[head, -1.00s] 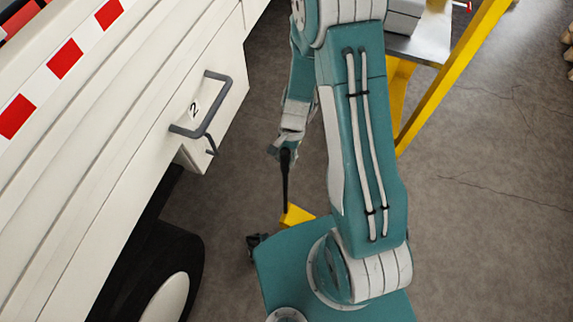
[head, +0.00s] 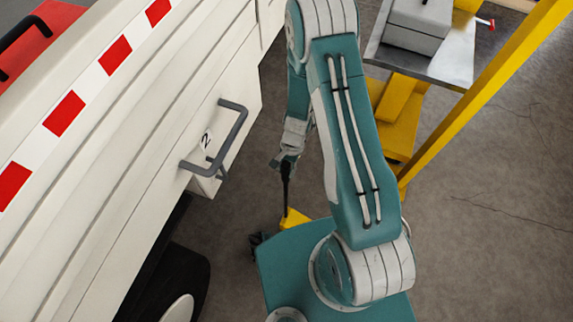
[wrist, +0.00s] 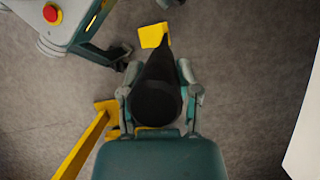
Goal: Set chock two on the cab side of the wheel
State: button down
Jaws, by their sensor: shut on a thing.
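My gripper (head: 286,162) is shut on the dark handle (head: 286,186) of the yellow chock (head: 294,219). The chock hangs low beside my teal base, partly hidden by it in the head view. In the wrist view, my gripper (wrist: 158,88) has its fingers on both sides of the wide black grip end (wrist: 157,100), and the yellow chock (wrist: 153,36) shows beyond it. The truck's dark wheel (head: 182,272) is at the lower left of the head view, partly cut off. The chock is apart from the wheel, to its right. I cannot tell whether the chock touches the floor.
The white truck side (head: 120,150) fills the left, with a grey handle (head: 238,135) sticking out by a "2" label. A metal-topped stand (head: 455,65) with yellow legs is at the upper right. Grey floor (head: 470,200) is open at right.

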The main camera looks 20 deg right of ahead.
jog(key=shift+f, duration=1.3)
jog(key=shift+c, duration=1.6)
grip_release()
